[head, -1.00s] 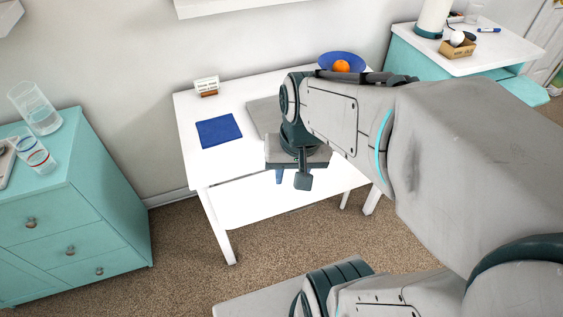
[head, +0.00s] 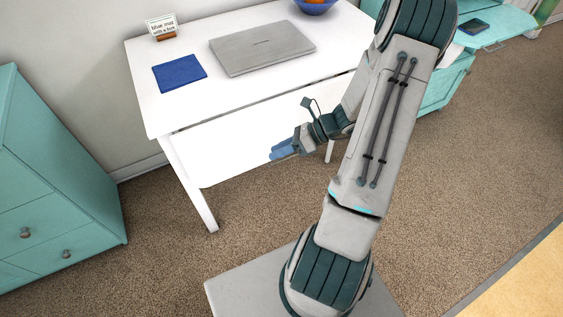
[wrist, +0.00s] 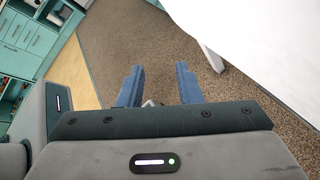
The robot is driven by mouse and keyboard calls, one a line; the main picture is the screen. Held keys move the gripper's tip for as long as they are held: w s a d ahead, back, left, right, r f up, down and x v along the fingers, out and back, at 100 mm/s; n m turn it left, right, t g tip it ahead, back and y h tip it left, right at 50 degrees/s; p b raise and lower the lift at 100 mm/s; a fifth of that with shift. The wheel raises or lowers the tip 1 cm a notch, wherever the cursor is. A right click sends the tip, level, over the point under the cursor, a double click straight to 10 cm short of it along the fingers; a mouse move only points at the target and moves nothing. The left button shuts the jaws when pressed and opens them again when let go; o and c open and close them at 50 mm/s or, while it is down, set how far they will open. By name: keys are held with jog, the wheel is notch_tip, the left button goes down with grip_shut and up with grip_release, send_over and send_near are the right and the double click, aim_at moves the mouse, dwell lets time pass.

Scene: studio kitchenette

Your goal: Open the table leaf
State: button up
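The white table (head: 190,110) stands against the wall. Its leaf (head: 235,140) is a white panel hanging down from the front edge, with a dark seam along its top. My gripper (head: 279,151) is in front of the table, low, near the leaf's bottom edge in the head view. I cannot tell whether it touches the leaf. In the wrist view its two blue fingers (wrist: 159,80) are spread, with only carpet seen between them. A white panel (wrist: 265,40) of the table lies to their upper right, with a white leg (wrist: 212,57) below it.
On the tabletop are a grey laptop (head: 262,48), a blue cloth (head: 180,73), a small sign (head: 162,26) and a blue bowl (head: 315,6). A teal dresser (head: 55,185) stands left; teal furniture (head: 448,82) stands right. Carpet (head: 150,240) before the table is clear.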

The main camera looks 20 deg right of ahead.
jog(key=w+d+f+m+t+h+b, duration=0.1)
jog(key=d+f+m+t+h+b, duration=0.2)
jog(key=f+m, duration=0.45)
jog(key=d+f+m+t+b, duration=0.3)
jog(key=d+f+m+t, duration=0.3)
jog(key=f, duration=0.3)
jog(key=w+d+f+m+t+h+b, duration=0.1)
jog(key=d+f+m+t+h+b, duration=0.2)
jog(key=f+m, duration=0.5)
jog(key=w+a+t+y+b, duration=0.1)
jog(key=w+a, duration=0.4)
jog(key=w, duration=0.7)
jog(key=shift+a+b, duration=0.15)
jog(key=shift+b, duration=0.6)
